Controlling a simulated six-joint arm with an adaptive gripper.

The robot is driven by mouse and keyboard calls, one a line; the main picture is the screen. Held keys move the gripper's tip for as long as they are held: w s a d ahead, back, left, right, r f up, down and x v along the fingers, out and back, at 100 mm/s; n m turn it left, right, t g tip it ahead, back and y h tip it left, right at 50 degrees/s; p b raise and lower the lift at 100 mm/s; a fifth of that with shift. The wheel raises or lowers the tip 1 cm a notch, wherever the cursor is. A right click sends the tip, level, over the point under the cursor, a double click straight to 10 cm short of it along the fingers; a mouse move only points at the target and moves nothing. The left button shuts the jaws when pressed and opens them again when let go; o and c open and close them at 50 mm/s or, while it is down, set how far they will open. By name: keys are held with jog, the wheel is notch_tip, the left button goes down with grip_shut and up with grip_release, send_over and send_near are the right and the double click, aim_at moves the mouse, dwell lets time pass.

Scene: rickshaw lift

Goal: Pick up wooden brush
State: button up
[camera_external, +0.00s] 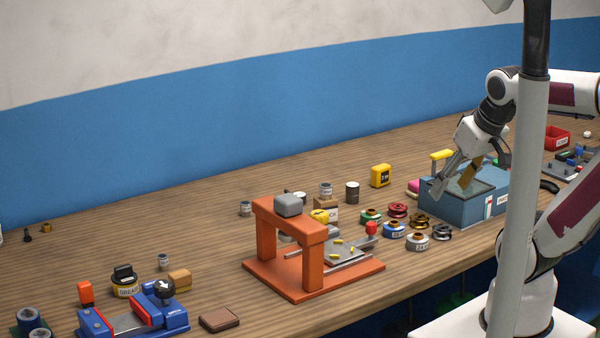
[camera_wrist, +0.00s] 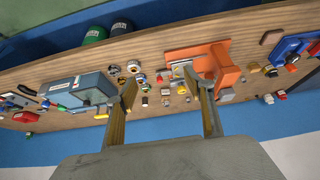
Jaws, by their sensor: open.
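I cannot pick out the wooden brush with certainty. A flat brown block (camera_external: 220,319) with rounded corners lies near the front edge at the left; it also shows at the upper right of the wrist view (camera_wrist: 271,36). A tan block (camera_external: 179,279) stands behind the blue vise. I cannot tell whether either is the brush. My gripper (camera_external: 452,190) is open, with its fingers pointing down in front of or above the blue toolbox. In the wrist view its two fingers (camera_wrist: 163,80) are spread wide, with nothing held between them.
The blue toolbox (camera_external: 462,208) stands at the right. An orange press (camera_external: 290,232) stands mid-bench, with several spools and small cans beside it. A blue vise (camera_external: 172,318) and a grease jar (camera_external: 124,286) are at the left. The back left of the bench is mostly clear.

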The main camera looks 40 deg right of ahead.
jog(key=w+a+r+m+t+y, duration=0.1)
jog(key=w+a+m+t+y, duration=0.15)
jog(key=w+a+m, duration=0.85)
jog(key=w+a+r+m+t+y, duration=0.25)
jog(key=w+a+m, duration=0.35)
jog(key=w+a, duration=1.05)
jog(key=w+a+f+m, duration=0.1)
jog(key=a+f+m, duration=0.3)
jog(key=a, duration=0.3)
jog(key=m+t+h, duration=0.2)
jog(key=m+h, duration=0.3)
jog(key=m, duration=1)
send_near(183, 275)
jog(key=shift+s+r, duration=0.15)
jog(key=shift+r, duration=0.1)
jog(key=shift+x, duration=3.45)
